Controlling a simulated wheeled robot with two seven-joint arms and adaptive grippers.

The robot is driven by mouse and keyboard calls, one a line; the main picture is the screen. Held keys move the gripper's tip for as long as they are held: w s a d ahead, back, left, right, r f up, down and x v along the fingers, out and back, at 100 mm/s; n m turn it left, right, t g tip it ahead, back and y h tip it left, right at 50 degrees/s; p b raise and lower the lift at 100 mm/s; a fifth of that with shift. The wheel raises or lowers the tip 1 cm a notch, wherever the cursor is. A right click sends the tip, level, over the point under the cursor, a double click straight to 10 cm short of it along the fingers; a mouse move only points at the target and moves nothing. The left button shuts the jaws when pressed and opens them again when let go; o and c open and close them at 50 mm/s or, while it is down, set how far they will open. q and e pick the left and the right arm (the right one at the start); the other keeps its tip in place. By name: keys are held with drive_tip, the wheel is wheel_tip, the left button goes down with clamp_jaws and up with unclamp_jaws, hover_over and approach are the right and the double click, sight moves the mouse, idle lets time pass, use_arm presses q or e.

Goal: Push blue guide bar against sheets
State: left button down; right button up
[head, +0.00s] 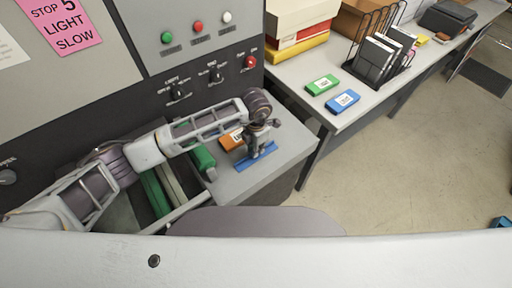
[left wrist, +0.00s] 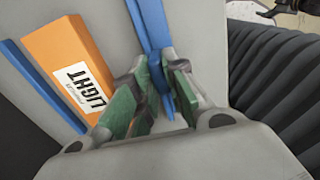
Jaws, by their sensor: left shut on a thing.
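The blue guide bar (head: 262,159) lies on the grey machine shelf (head: 273,177). In the left wrist view the bar (left wrist: 151,28) runs between the green-padded fingers of my left gripper (left wrist: 153,98). In the head view my left gripper (head: 258,146) points down over the bar and is shut on it. An orange block or pack labelled LIGHT (head: 231,140) lies beside the bar, with a gap of bare shelf between them. The pack also shows in the left wrist view (left wrist: 66,50). Loose sheets cannot be made out. My right gripper is out of view.
A second, thin blue strip (left wrist: 40,85) lies along the pack's other side. A control panel (head: 205,55) rises behind the shelf. A side table (head: 300,75) at right holds a green box (head: 322,84), a blue box (head: 343,101) and a wire rack (head: 385,55).

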use_arm(q)
drive_tip(key=shift+w, duration=0.1)
drive_tip(key=w+a+b, duration=0.1)
drive_tip(key=w, duration=0.1)
drive_tip(key=w+a+b, duration=0.3)
drive_tip(key=w+a, duration=0.1)
drive_tip(key=w, duration=0.1)
drive_tip(key=shift+a+b, duration=0.2)
drive_tip(key=shift+b, duration=0.15)
drive_tip(key=shift+w+a, duration=0.2)
drive_tip(key=shift+w, duration=0.15)
drive_tip(key=shift+r, duration=0.1)
drive_tip(key=c, duration=1.4)
unclamp_jaws()
drive_tip(key=shift+w+a, duration=0.1)
drive_tip(key=shift+w, duration=0.05)
drive_tip(key=shift+c, duration=0.2)
wheel_tip(320, 180, up, 12)
